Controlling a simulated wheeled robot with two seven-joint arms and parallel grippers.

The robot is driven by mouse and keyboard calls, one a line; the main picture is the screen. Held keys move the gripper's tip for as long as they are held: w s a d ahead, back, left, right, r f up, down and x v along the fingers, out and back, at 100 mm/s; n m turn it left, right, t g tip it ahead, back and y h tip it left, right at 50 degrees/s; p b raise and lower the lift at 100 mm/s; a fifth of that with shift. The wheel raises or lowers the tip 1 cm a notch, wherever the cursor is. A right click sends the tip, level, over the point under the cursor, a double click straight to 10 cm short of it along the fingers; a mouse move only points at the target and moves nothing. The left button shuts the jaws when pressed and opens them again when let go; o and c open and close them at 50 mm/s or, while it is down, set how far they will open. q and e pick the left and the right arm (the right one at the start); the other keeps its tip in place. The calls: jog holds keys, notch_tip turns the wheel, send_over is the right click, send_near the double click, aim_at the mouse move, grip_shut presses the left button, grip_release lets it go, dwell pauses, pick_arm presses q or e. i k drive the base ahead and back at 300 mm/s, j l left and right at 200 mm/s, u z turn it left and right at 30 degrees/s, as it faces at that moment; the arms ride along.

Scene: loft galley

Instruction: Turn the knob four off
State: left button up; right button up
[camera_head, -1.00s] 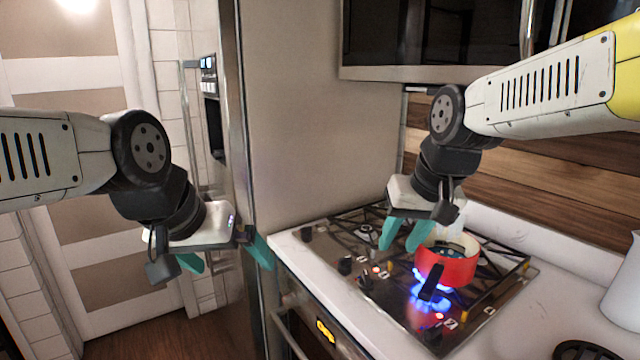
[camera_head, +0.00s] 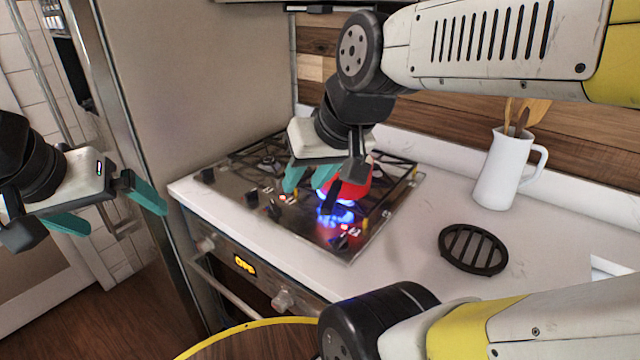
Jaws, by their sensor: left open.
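The cooktop (camera_head: 235,190) has several dark knobs along its front: one at the far left (camera_head: 207,175), two near the middle (camera_head: 252,198), (camera_head: 274,208), and one at the front right (camera_head: 340,241). I cannot read which is knob four. A red pot (camera_head: 357,184) with a dark handle sits over a lit blue flame (camera_head: 336,215) at the front right burner. My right gripper (camera_head: 308,178) is above the cooktop just left of the pot, its teal fingers apart and empty. My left gripper (camera_head: 108,207) is open and empty, left of the counter.
A white jug (camera_head: 508,170) with wooden utensils stands at the back right. A round black trivet (camera_head: 473,249) lies on the white counter (camera_head: 420,230). The oven front (camera_head: 240,268) with its knobs is below the cooktop. Tall steel panelling (camera_head: 185,90) rises behind the cooktop's left side.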

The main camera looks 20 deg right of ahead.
aim_at(274, 211)
jog(key=k+l+z, duration=0.2)
jog(key=k+l, duration=0.2)
jog(key=k, duration=0.25)
jog(key=k+l+z, duration=0.2)
jog(key=k+l, duration=0.3)
jog(key=k, duration=0.15)
